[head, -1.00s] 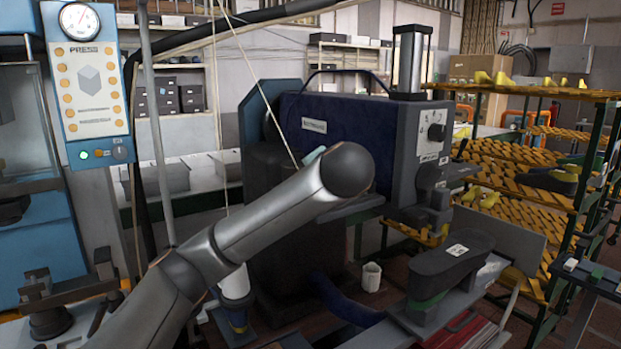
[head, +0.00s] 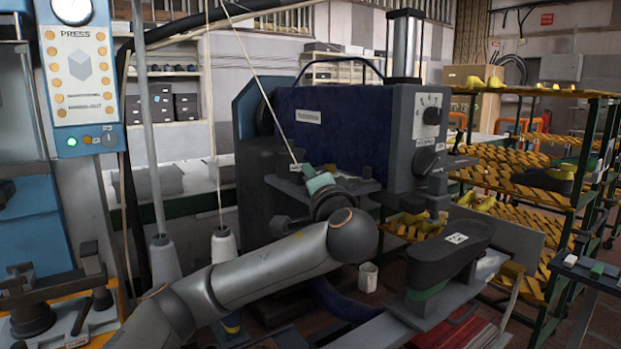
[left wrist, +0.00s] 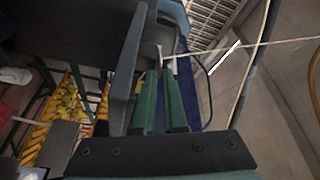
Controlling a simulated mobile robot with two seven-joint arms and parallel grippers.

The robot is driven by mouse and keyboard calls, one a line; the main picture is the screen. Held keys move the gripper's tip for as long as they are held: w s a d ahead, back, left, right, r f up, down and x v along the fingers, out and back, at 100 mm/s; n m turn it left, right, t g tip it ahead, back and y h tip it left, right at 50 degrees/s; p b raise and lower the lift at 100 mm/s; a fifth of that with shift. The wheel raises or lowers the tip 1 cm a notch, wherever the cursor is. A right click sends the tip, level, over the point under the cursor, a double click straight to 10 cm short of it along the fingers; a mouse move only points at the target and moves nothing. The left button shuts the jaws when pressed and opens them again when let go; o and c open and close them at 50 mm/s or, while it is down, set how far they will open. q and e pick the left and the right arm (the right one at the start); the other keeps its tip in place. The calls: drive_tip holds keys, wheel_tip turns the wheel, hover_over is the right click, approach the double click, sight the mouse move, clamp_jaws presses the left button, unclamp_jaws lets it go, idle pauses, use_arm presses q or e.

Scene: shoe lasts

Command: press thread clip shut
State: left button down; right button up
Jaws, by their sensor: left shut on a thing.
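My left gripper (head: 308,171) has green fingers and is at the grey ledge on the front of the dark blue machine (head: 345,130). It is shut on the small thread clip (head: 289,169), which lies at the fingertips where a pale thread (head: 262,90) comes down from above. In the left wrist view the two green fingers (left wrist: 160,72) are close together, with a small pale piece of the clip (left wrist: 158,52) at their tips. The thread (left wrist: 240,46) runs off to the right there. The fingers hide most of the clip. My right gripper is not in view.
White thread cones (head: 223,245) stand below left beside a pole. A press panel (head: 80,80) is at the far left. A dark grey padded block (head: 450,252) and a white cup (head: 368,277) are in front; racks with yellow lasts (head: 540,190) stand right.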

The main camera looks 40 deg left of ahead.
use_arm(q)
drive_tip(key=c, duration=1.1)
unclamp_jaws()
drive_tip(key=shift+o, duration=0.5)
